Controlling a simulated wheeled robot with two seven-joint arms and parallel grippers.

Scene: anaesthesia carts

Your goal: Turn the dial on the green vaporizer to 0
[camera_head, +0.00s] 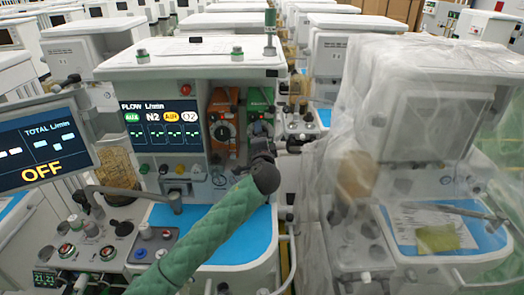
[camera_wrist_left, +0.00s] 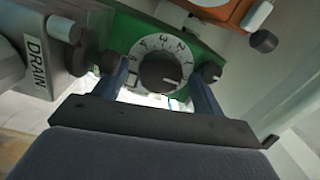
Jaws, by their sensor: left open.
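The green vaporizer (camera_head: 258,95) stands in the middle cart, right of an orange one. Its dial is mostly hidden behind my gripper in the head view. In the left wrist view, the green vaporizer (camera_wrist_left: 205,51) shows its black dial knob (camera_wrist_left: 160,72) inside a white numbered ring (camera_wrist_left: 160,43). A pale line on the knob points right; I cannot tell which number it marks. My left gripper (camera_head: 262,138) reaches up to the vaporizer. In the wrist view its open fingers (camera_wrist_left: 161,83) stand on either side of the dial; contact is not clear. My right gripper is not in view.
The orange vaporizer (camera_head: 222,125) is close on the left. The cart's flow screen (camera_head: 160,125) is further left. A blue work surface (camera_head: 235,245) lies below my arm. A plastic-covered cart (camera_head: 410,140) stands to the right. A grey DRAIN block (camera_wrist_left: 45,50) is beside the gripper.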

